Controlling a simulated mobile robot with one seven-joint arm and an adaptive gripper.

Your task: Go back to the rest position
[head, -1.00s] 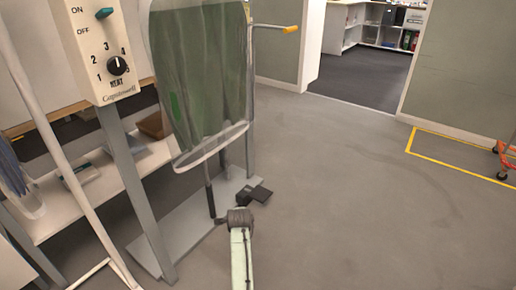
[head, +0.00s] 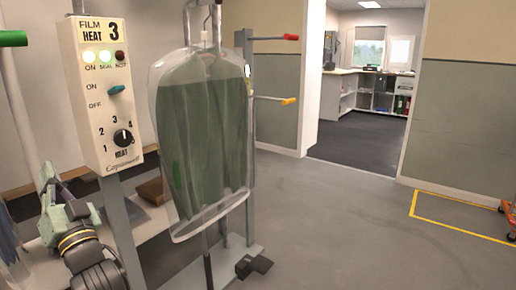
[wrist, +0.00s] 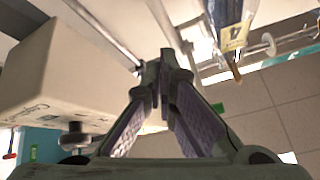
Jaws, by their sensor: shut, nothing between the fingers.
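My gripper (head: 46,172) is at the lower left of the head view, pointing up, to the left of and below the control box. Its fingers are shut with nothing between them; their tips meet in the wrist view (wrist: 166,58). A clear film bag over a green garment (head: 208,150) hangs upright from the stand in the head view, well to the right of my gripper and apart from it.
The white heat control box (head: 108,90) stands on a grey post and looms at left in the wrist view (wrist: 60,85). A white shelf (head: 150,218) is behind the post. A black foot pedal (head: 252,266) is on the floor. Open floor (head: 340,220) lies to the right.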

